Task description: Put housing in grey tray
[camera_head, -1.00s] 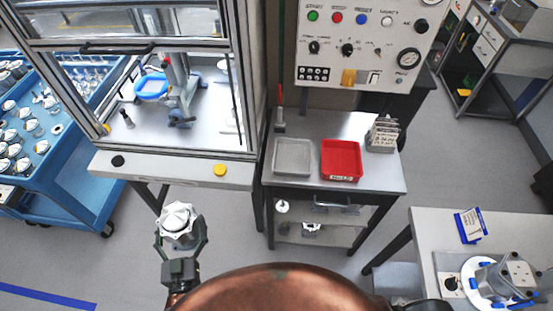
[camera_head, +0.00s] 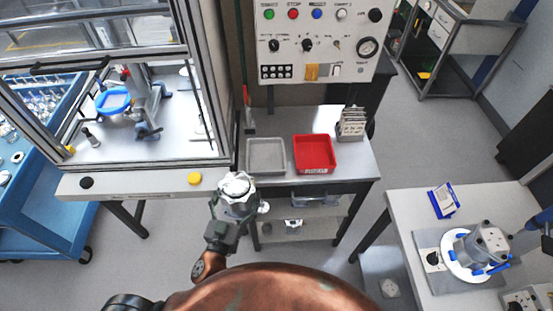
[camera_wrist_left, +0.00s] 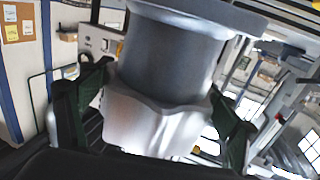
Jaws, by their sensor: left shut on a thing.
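My left gripper (camera_head: 237,211) is shut on a silver housing (camera_head: 238,187) and holds it upright in the air, just in front of the small metal table. The left wrist view shows the housing (camera_wrist_left: 170,70) close up, grey and cylindrical above with a lighter lobed part below, between the dark fingers. The grey tray (camera_head: 266,170) lies on the tabletop just beyond the housing and up to its right. The part of the tray that shows is empty. My right gripper is not in view.
A red tray (camera_head: 330,154) lies right of the grey tray, with a rack of cards (camera_head: 351,123) further right. The enclosure's front ledge (camera_head: 140,184) with a yellow button (camera_head: 194,178) is left. A control panel (camera_head: 316,42) hangs behind the table.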

